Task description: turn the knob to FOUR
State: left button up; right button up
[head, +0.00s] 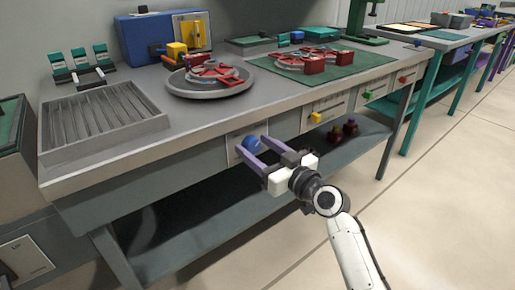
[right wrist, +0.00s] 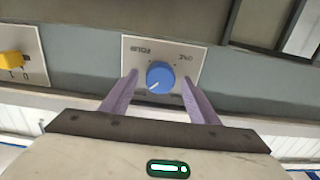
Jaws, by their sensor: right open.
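The blue round knob (head: 253,142) sits on a pale plate on the table's front panel. In the right wrist view the knob (right wrist: 160,76) has a white pointer mark toward the lower left. The plate (right wrist: 136,68) carries two upside-down labels above the knob; the left one seems to read FOUR, the right one is hard to read. My right gripper (head: 252,146) is open, with its purple fingers pointing at the plate. In the right wrist view its fingertips (right wrist: 160,79) lie on either side of the knob, with gaps showing on both sides. My left gripper is not in view.
A yellow control (head: 316,117) and a red one (head: 402,80) are on the same panel, to the right. The grey worktop edge (head: 150,150) runs above the knob. A lower shelf (head: 200,225) is beneath, with dark red items (head: 342,131).

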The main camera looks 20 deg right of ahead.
jog(key=c, duration=1)
jog(key=shift+c, duration=0.2)
jog(key=shift+m, duration=0.3)
